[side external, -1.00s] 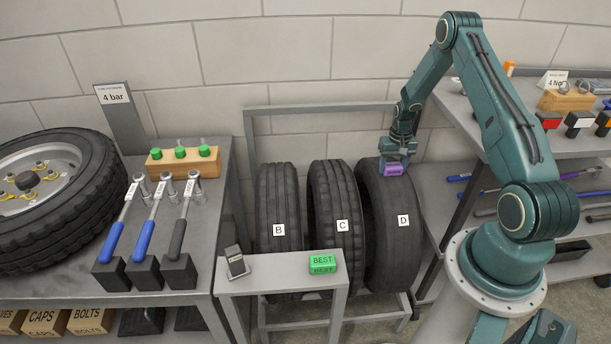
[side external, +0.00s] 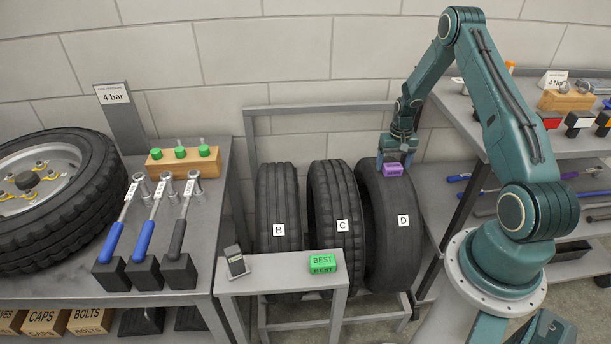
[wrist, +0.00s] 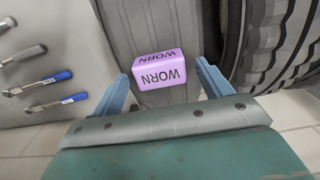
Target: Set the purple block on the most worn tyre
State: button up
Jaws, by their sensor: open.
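The purple block (side external: 393,170), marked WORN, rests on top of tyre D (side external: 388,225), the right-hand tyre in the rack. Tyre D looks smooth, with little tread showing. Tyre C (side external: 337,200) and tyre B (side external: 279,200) stand to its left and show deeper grooves. My gripper (side external: 394,160) is open just above the block. In the wrist view the block (wrist: 158,68) sits on the tyre surface beyond and between the open fingertips (wrist: 165,80), apart from them.
A green BEST block (side external: 322,262) and a small dark device (side external: 235,262) sit on the low table (side external: 280,281) in front. The rack's rail (side external: 320,108) runs behind the tyres. A tool bench stands at left, shelves (side external: 455,115) at right.

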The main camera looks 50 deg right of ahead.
aim_at(392, 166)
notch_tip(392, 166, up, 11)
jog(key=shift+f, duration=0.15)
dwell(0.4)
dwell(0.4)
jog(key=a+r+n+t+h, duration=0.15)
jog(key=a+r+n, duration=0.25)
jog(key=a+r, duration=1.65)
jog(key=s+a+r+n+t, duration=0.2)
jog(key=s+a+r, duration=0.2)
jog(key=s+a, duration=0.3)
jog(key=s+a+r+n+t+y, duration=0.1)
jog(key=s+a+r+n+t, duration=0.1)
jog(key=s+a, duration=0.5)
jog(key=shift+s+a+r+n, duration=0.2)
jog(key=shift+s+r+n, duration=0.3)
jog(key=shift+s+r, duration=1)
